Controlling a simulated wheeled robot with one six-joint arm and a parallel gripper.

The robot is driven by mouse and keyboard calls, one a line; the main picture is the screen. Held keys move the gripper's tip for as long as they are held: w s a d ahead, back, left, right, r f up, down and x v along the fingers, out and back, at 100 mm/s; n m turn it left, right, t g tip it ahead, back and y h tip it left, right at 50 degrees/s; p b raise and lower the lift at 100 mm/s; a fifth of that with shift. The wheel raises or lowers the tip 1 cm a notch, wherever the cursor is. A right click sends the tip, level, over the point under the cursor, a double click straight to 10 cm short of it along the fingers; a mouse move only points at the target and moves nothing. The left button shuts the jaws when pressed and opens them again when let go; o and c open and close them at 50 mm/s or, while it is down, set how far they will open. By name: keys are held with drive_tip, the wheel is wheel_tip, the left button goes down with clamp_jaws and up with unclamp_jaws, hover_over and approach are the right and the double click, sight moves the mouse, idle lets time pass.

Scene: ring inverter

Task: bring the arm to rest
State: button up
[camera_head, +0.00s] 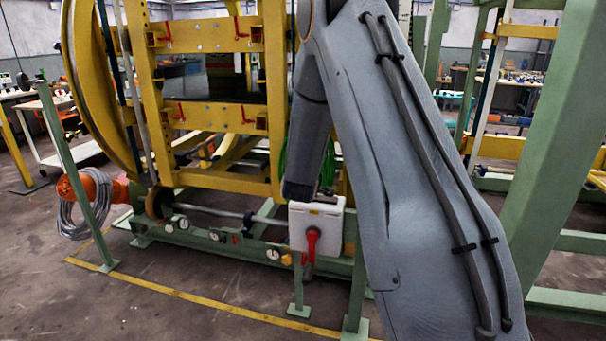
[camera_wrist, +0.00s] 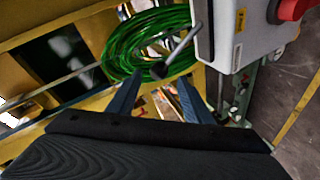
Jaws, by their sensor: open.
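My grey arm fills the middle and right of the head view, with its large link running down to the lower right. Its far end points down just above a white switch box with a red handle (camera_head: 312,243). My gripper (camera_wrist: 160,88) shows in the wrist view, with its two dark fingers apart and nothing held between them. The white box (camera_wrist: 242,38) is at the upper right of the wrist view, close to the right finger. A grey rod with a dark round end (camera_wrist: 158,71) shows just beyond the fingertips; I cannot tell whether it touches them.
A yellow ring inverter frame (camera_head: 208,36) stands behind the box on a green base. Coiled green cable (camera_wrist: 130,45) hangs beyond the left finger. A green post (camera_head: 565,130) stands at the right. An orange motor with grey cable (camera_head: 92,188) is at the left. Open floor lies in front.

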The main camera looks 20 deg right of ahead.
drive_tip(key=shift+s+a+r, duration=0.2)
drive_tip(key=shift+s+a, duration=0.05)
drive_tip(key=shift+s, duration=0.3)
drive_tip(key=shift+a, duration=0.1)
drive_tip(key=s+a+m+g+y, duration=0.2)
drive_tip(key=s+a+g+y, duration=0.15)
drive_tip(key=s+a, duration=0.55)
drive_tip(key=s+a+m+g+y+p, duration=0.1)
drive_tip(key=s+a+g, duration=0.3)
drive_tip(key=s, duration=1.2)
drive_tip(key=s+a+m+g+y+p, duration=0.1)
drive_tip(key=s+a+m+g, duration=0.3)
drive_tip(key=s, duration=1.3)
drive_tip(key=shift+s+r+g+y, duration=0.2)
drive_tip(key=shift+g+y, duration=0.15)
drive_tip(key=shift+g, duration=0.3)
